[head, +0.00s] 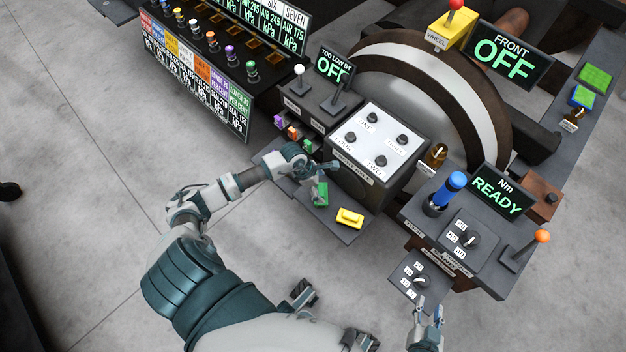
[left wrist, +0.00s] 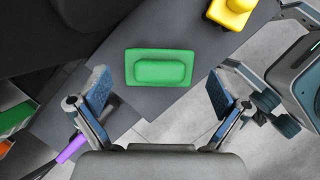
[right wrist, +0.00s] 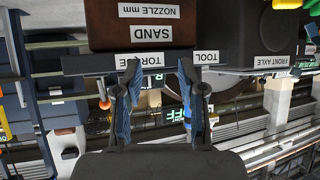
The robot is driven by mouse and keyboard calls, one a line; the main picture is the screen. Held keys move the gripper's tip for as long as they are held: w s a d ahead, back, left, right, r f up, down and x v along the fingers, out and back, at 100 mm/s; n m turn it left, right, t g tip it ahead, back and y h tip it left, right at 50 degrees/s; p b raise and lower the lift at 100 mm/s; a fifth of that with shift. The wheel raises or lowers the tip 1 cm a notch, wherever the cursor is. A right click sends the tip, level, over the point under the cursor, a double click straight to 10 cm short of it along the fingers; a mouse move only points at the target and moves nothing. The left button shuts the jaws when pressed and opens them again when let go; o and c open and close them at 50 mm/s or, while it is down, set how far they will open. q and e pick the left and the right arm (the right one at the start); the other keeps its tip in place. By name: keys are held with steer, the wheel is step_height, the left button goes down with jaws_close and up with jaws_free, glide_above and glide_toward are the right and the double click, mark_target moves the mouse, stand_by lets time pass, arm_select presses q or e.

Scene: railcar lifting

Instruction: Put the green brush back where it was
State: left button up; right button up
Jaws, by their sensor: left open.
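The green brush (head: 321,195) lies on the small dark shelf (head: 335,230) below the front axle box. In the left wrist view the green brush (left wrist: 160,68) lies flat on the dark surface, just beyond my fingertips. My left gripper (head: 322,175) is open and empty above and beside it; its two blue-padded fingers (left wrist: 159,92) are spread on either side, apart from the brush. My right gripper (head: 430,305) is near the bottom right, by the small dial panel. In the right wrist view its fingers (right wrist: 158,72) stand apart with nothing between them.
A yellow block (head: 350,217) sits beside the brush on the shelf. Small purple, orange and green pieces (head: 292,133) stand up-left of it. The four-knob box (head: 378,140) rises behind the shelf. The blue-knobbed console (head: 460,235) stands to the right. Open floor lies left.

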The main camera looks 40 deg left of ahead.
arm_select(q)
steer(key=a+p+v, duration=0.1)
steer(key=v, duration=0.4)
steer(key=s+d+r+n+t+h, duration=0.15)
steer(key=d+r+h, duration=0.25)
steer(key=d, duration=0.5)
steer(key=d+r+n+t+h, duration=0.2)
steer(key=d+r+n+h, duration=0.15)
steer(key=d, duration=0.65)
step_height(320, 180, up, 10)
steer(key=n+t, duration=1)
steer(key=n, duration=0.3)
steer(key=s+a+f+n+y, duration=0.2)
steer(key=a+f+n+y, duration=0.3)
steer(key=n+y, duration=0.75)
steer(key=s+d+f+n+g+h, duration=0.2)
steer(key=s+f+n+g, duration=0.6)
steer(key=s+n, duration=0.5)
steer(key=shift+f+h, duration=0.6)
arm_select(e)
steer(key=s+f+g, duration=0.1)
steer(key=s+d+f+g, duration=0.1)
steer(key=s+g, duration=0.1)
steer(key=s, duration=0.1)
steer(key=shift+d+f+h, duration=0.3)
steer(key=shift+f+h, duration=0.1)
arm_select(q)
steer(key=shift+a, duration=0.2)
arm_select(e)
steer(key=shift+a, duration=0.15)
